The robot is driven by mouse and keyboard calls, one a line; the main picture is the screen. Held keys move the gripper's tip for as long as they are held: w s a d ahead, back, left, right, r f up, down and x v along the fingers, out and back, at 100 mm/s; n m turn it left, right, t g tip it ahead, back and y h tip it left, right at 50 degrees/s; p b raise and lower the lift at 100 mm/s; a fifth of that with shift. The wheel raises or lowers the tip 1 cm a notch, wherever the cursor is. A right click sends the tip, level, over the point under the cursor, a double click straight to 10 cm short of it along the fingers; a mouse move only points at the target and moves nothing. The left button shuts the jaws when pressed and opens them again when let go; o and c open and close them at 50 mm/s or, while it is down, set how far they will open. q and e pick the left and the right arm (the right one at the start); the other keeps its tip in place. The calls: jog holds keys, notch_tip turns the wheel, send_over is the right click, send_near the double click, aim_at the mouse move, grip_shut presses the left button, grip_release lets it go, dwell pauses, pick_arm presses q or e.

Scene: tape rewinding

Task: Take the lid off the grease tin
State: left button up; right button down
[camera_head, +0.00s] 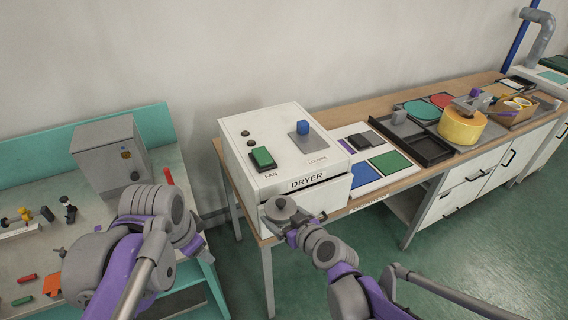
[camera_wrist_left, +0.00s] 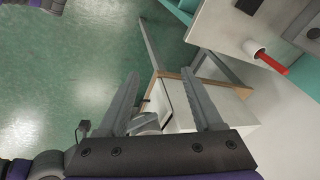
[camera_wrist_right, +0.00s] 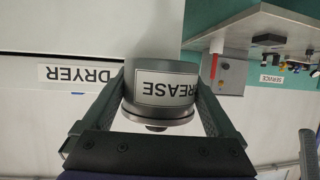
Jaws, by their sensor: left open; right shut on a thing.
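The grease tin (camera_head: 279,210) is a grey, round tin held in front of the dryer. In the right wrist view the tin (camera_wrist_right: 160,90) shows upside down, with a white GREASE label. Its lid, with a small dark knob (camera_wrist_right: 156,128), appears to be on. My right gripper (camera_wrist_right: 160,105) is shut around the tin's sides, one finger on each side; it also shows in the head view (camera_head: 290,228). My left gripper (camera_wrist_left: 160,90) is open, apart from the tin. In the head view it is mostly hidden by its own arm. A grey shape beyond its fingers is unclear.
The white dryer (camera_head: 310,183) stands on a wooden bench (camera_head: 395,187) behind the tin. A dark tray (camera_head: 428,151) and a yellow tape roll (camera_head: 462,126) lie farther right. A teal-backed bench with a grey box (camera_head: 112,155) is at left. Open floor lies in front.

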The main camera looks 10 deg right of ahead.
pick_arm(q)
jog(key=w+d+r+m+g, duration=0.2)
jog(key=w+d+r+m, duration=0.7)
jog(key=w+d+m, duration=0.15)
jog(key=r+m+g, duration=0.2)
jog(key=m, duration=0.9)
send_over(285, 201)
jog(key=shift+y, duration=0.3)
notch_tip(285, 201, down, 12)
jog(key=shift+a, duration=0.15)
grip_shut()
